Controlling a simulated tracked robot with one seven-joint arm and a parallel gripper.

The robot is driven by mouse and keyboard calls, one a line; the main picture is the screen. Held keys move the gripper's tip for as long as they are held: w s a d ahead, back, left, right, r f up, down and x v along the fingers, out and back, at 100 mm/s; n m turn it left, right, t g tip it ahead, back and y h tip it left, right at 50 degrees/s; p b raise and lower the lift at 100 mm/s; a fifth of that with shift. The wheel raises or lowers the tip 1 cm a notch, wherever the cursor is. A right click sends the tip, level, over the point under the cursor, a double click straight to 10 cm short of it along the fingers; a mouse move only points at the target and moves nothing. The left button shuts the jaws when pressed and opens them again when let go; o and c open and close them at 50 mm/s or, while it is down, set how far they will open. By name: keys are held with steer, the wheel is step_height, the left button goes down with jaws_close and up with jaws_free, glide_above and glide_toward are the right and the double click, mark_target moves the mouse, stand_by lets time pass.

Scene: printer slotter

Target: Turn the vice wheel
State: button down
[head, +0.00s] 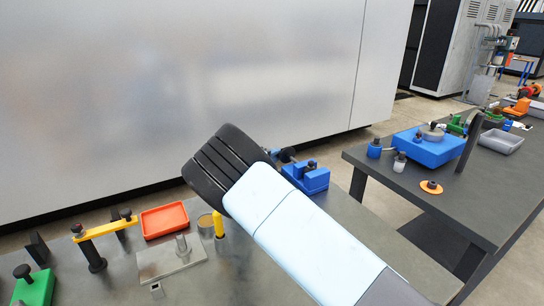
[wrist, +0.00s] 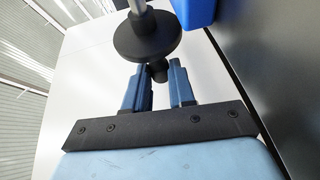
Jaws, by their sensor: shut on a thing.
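The blue vice (head: 312,180) stands on the grey table just beyond my arm in the head view. Its dark wheel (head: 287,155) shows at its left side, partly hidden by my arm. In the wrist view the wheel (wrist: 147,38) is a black disc on a grey shaft, with a short dark handle (wrist: 158,71) at its lower edge. My gripper (wrist: 159,78) has its two blue fingers on either side of this handle and is shut on it. Part of the blue vice body (wrist: 196,12) shows at the top right there. In the head view my arm hides most of the fingers.
On the near table are a red tray (head: 165,220), a yellow bar on posts (head: 108,228), a metal plate with a peg (head: 170,258) and a green block (head: 36,288). A second table (head: 440,205) on the right holds a blue block (head: 430,148). A large grey cabinet (head: 180,90) stands behind.

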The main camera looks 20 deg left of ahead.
steer(key=c, duration=1)
jaws_free()
steer(key=shift+o, duration=0.3)
steer(key=v, duration=1.3)
steer(key=shift+s, duration=0.35)
